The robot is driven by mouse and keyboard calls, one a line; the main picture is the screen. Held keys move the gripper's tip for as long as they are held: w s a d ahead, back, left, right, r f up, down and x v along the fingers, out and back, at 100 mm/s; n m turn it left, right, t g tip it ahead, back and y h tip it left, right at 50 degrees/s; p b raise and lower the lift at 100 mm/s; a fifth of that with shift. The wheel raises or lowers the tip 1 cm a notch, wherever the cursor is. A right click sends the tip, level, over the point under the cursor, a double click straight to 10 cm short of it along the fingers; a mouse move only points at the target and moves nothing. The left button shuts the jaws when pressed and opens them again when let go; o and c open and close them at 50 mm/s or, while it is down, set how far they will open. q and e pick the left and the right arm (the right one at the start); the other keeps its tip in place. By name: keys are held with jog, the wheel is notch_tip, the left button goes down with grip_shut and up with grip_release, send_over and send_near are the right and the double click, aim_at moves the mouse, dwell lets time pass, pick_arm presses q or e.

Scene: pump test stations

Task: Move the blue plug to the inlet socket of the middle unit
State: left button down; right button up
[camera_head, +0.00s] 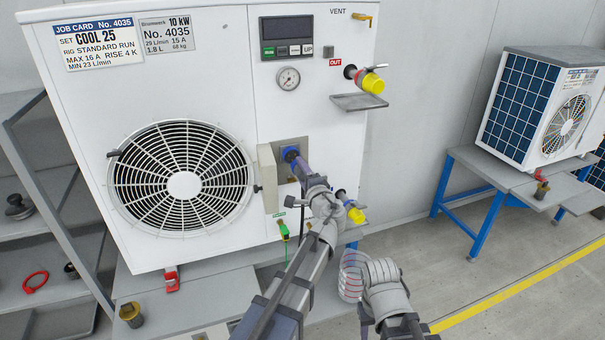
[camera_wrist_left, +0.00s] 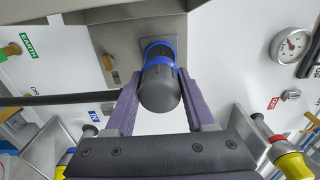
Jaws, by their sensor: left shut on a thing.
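My left gripper (camera_head: 299,168) is shut on the blue plug (camera_head: 289,153) at a grey recessed panel on the front of the large white unit (camera_head: 225,60). In the left wrist view the plug (camera_wrist_left: 160,88) is a dark grey cylinder with a blue collar, between my purple left gripper fingers (camera_wrist_left: 163,108). Its far end meets a square plate on the panel (camera_wrist_left: 120,35); how deep it sits is hidden. A yellow-capped fitting (camera_head: 350,207) is low on the unit, right of my left gripper. My right arm shows at the bottom; its fingers are not clear.
A beige cover (camera_head: 267,178) stands out just left of the panel. A yellow-capped outlet (camera_head: 366,79) juts out above a small shelf (camera_head: 359,102). A grey shelf rack (camera_head: 45,225) is at left. Another unit (camera_head: 540,105) stands on a blue-legged table at right, with open floor between.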

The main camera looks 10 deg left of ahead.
aim_at(295, 162)
pick_arm(q)
jog(key=shift+x, duration=2.15)
jog(key=shift+w+a, duration=0.35)
jog(key=shift+w, duration=0.15)
dwell(0.5)
jog(key=shift+c, duration=0.9)
grip_release()
jog(key=shift+s, duration=0.1)
jog(key=v, duration=0.7)
jog(key=shift+s+d, duration=0.25)
jog(key=shift+s, duration=0.1)
